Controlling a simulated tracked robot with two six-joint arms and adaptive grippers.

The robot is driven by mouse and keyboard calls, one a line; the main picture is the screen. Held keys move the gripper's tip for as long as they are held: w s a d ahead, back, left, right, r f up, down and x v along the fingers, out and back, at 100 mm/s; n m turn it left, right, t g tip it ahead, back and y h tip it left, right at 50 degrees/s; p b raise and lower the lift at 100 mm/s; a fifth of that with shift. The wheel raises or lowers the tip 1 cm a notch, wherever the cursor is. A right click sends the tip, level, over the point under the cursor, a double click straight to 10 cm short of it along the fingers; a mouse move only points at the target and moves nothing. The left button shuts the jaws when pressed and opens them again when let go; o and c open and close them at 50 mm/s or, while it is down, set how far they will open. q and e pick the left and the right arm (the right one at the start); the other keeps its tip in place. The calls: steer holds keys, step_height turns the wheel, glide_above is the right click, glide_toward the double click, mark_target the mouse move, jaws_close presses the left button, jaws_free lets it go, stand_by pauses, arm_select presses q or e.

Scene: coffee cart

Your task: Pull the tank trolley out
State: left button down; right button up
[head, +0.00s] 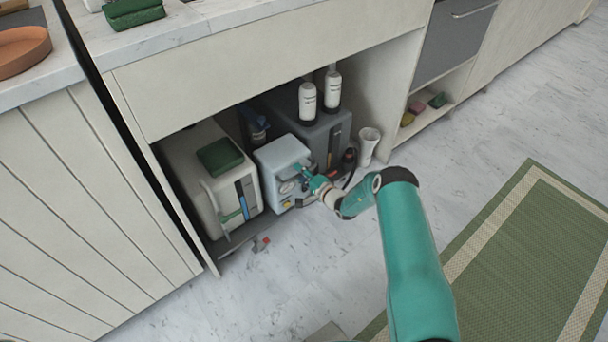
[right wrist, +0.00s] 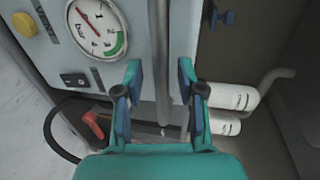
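Under the counter stand a white tank (head: 183,160) with a green pad on top, a pale blue box (head: 280,152) with a gauge, and a dark grey tank (head: 326,131) with two white bottles (head: 307,98) on it. I cannot tell for sure which belongs to the tank trolley. My right gripper (head: 303,173) is at the front of the pale blue box. In the right wrist view its fingers (right wrist: 160,75) are apart, with a grey bar (right wrist: 160,35) running between them. No firm grip shows. The gauge (right wrist: 96,27) is beside it. My left gripper is out of view.
Cabinet side walls flank the opening, and the counter (head: 270,55) overhangs it. A white cup-like container (head: 368,145) stands at the right. A small red-and-grey item (head: 261,244) lies near the front edge. Open floor (head: 275,295) is in front; a green rug (head: 520,255) lies right.

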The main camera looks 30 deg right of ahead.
jaws_close()
stand_by(0.3)
